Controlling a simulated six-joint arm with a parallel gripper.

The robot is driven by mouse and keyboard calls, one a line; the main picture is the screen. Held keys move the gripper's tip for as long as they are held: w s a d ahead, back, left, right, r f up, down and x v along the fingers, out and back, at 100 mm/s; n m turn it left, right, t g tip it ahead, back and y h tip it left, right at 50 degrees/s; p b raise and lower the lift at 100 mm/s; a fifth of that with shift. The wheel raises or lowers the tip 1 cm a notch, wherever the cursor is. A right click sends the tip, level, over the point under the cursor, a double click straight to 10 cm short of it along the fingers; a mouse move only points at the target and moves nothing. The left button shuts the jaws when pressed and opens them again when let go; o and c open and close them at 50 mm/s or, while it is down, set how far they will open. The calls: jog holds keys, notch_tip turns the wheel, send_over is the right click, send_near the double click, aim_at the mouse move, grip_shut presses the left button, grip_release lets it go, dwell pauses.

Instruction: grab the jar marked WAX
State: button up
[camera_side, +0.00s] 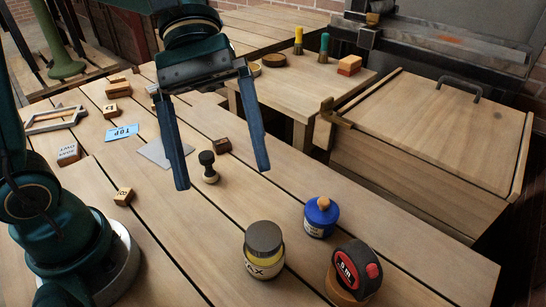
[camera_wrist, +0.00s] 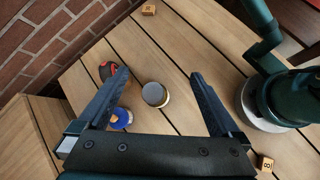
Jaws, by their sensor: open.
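The WAX jar (camera_side: 264,262) stands upright on the plank table in the side view, with a dark grey lid and a pale yellow label. Part of its lettering shows. In the wrist view the jar (camera_wrist: 157,95) sits between my two fingers, nearer the left one, and beyond them. My gripper (camera_side: 222,178) is open and empty, its fingers pointing down, behind and to the left of the jar in the side view. The fingers also show wide apart in the wrist view (camera_wrist: 152,84). Nothing touches the jar.
A blue bottle (camera_side: 321,217) and a red-black tape measure (camera_side: 355,272) on a round wooden piece stand close right of the jar. A dark stamp (camera_side: 208,167) stands below my gripper. Lettered blocks, a blue TOP card (camera_side: 122,132) and a lidded wooden chest (camera_side: 430,130) lie around.

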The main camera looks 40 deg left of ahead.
jog(key=w+d+n+g+h, duration=0.2)
jog(key=n+h, duration=0.1)
jog(key=h, duration=0.1)
send_near(270, 264)
jog(key=shift+n+g, duration=0.3)
jog(key=shift+n, duration=0.1)
jog(key=x, duration=0.2)
jog(key=r+x, duration=0.1)
jog(key=x, duration=0.1)
jog(key=shift+d+f, duration=0.15)
jog(key=shift+d, duration=0.25)
jog(key=shift+s+d+f, duration=0.1)
jog(key=shift+f, duration=0.1)
jog(key=shift+x, duration=2.45)
jog(key=shift+c, duration=0.3)
grip_shut()
